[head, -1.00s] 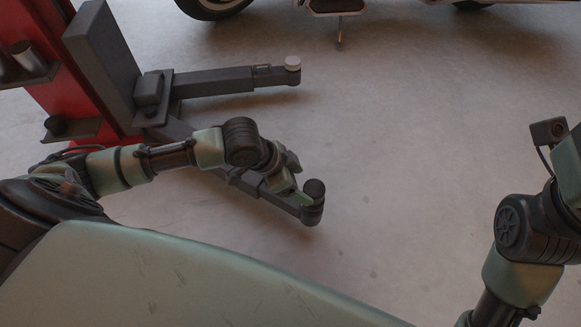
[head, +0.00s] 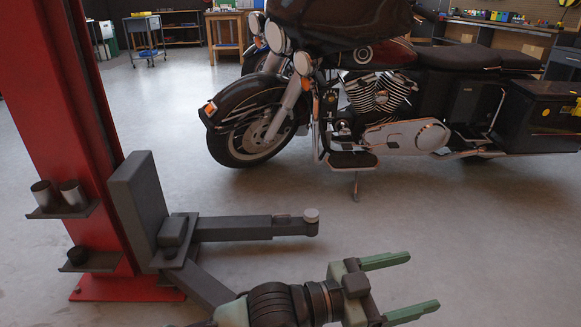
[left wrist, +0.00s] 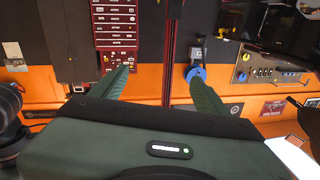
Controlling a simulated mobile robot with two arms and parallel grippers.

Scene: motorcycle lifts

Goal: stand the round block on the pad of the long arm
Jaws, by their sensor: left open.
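My left gripper (head: 404,285) is open and empty, its green fingers pointing right over the floor. In the left wrist view the same open fingers (left wrist: 158,90) have nothing between them. My right gripper is not in view.
The red lift post (head: 75,120) stands at left. Its upper shelf (head: 65,211) holds two metal cups; its lower shelf (head: 98,262) holds a small dark round piece (head: 78,255). A motorcycle (head: 380,100) stands behind. The floor right of my gripper is clear.

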